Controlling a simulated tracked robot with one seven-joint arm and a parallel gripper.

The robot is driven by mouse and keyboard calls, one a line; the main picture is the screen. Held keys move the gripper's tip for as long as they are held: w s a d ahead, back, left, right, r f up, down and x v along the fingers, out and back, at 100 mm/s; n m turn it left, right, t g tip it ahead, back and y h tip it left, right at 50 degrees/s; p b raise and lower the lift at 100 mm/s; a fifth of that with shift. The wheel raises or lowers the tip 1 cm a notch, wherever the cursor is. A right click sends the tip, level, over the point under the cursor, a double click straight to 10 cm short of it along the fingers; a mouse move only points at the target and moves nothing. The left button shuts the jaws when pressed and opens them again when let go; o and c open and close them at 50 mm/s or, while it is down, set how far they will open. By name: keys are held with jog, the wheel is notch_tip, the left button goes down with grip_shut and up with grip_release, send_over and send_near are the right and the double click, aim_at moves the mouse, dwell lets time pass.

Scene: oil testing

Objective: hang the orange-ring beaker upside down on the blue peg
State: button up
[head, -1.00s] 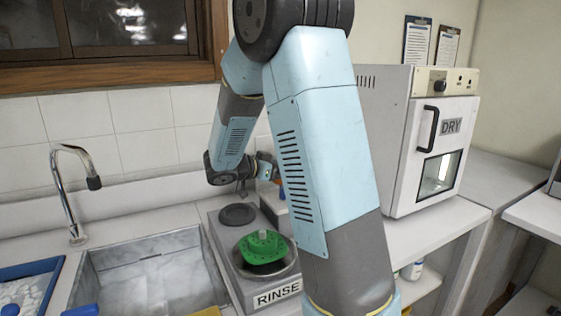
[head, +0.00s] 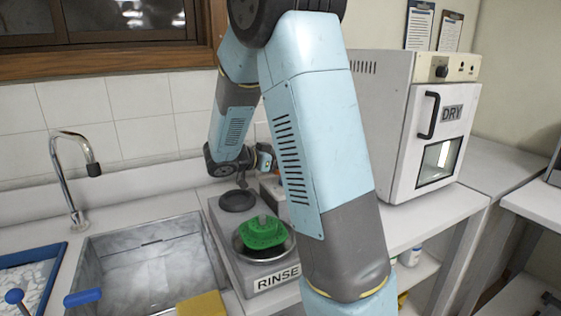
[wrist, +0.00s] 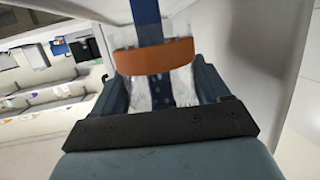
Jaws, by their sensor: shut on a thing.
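In the wrist view, a clear glass beaker with an orange ring (wrist: 155,57) is between the jaws of my gripper (wrist: 158,78). My gripper is shut on it. An upright blue strip (wrist: 147,12), likely the blue peg, shows at the beaker's top edge and overlaps the glass there. I cannot tell whether it is inside the beaker or behind it.
A rinse station (head: 222,250) with a green dome-shaped piece (head: 262,233) stands beside the sink (head: 150,262). A white drying oven (head: 400,165) stands at right. A tap (head: 66,180) is at left. A pale wall or panel (wrist: 245,35) is close to my gripper at right.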

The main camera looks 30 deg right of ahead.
jog(key=shift+f, duration=0.4)
jog(key=o, duration=1)
jog(key=shift+o, duration=0.2)
jog(key=shift+a, duration=0.1)
jog(key=v, duration=1.3)
jog(key=s+d+r+n+g+y, duration=0.1)
jog(key=s+d+n+y, duration=0.2)
jog(key=s, duration=0.4)
jog(key=s+d+r+n+g+y, duration=0.1)
jog(key=s+n+y, duration=0.3)
jog(key=s, duration=0.4)
jog(key=s+a+r+n+t+y, duration=0.3)
jog(key=s+a+n+t+y, duration=0.2)
jog(key=s+n+y, duration=0.2)
jog(key=shift+s+a+n+t+y, duration=0.35)
jog(key=shift+s+n, duration=0.85)
jog(key=shift+s, duration=0.8)
